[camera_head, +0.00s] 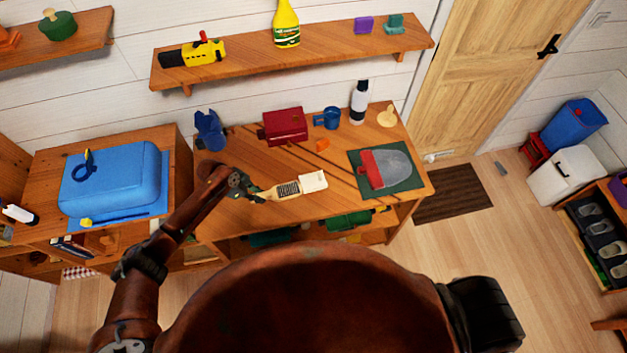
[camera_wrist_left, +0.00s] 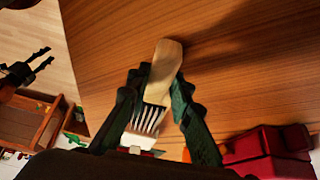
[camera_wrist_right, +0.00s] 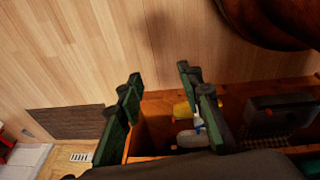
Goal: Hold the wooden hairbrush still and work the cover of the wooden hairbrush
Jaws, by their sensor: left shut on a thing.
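The wooden hairbrush (camera_head: 286,190) is over the wooden table, its bristle side showing. Its white cover (camera_head: 313,181) is at the right, bristle end, and the bristles show beside it. My left gripper (camera_head: 252,193) is shut on the hairbrush near its handle end. In the left wrist view the pale handle (camera_wrist_left: 166,64) passes between the fingers, the bristles show nearer the camera, and the cover (camera_wrist_left: 139,141) is partly hidden behind the wrist. My right gripper (camera_wrist_right: 160,74) is open and empty, away from the hairbrush; the head view does not show its fingers.
A blue case (camera_head: 112,184) stands left. Open floor (camera_head: 460,240) lies at right.

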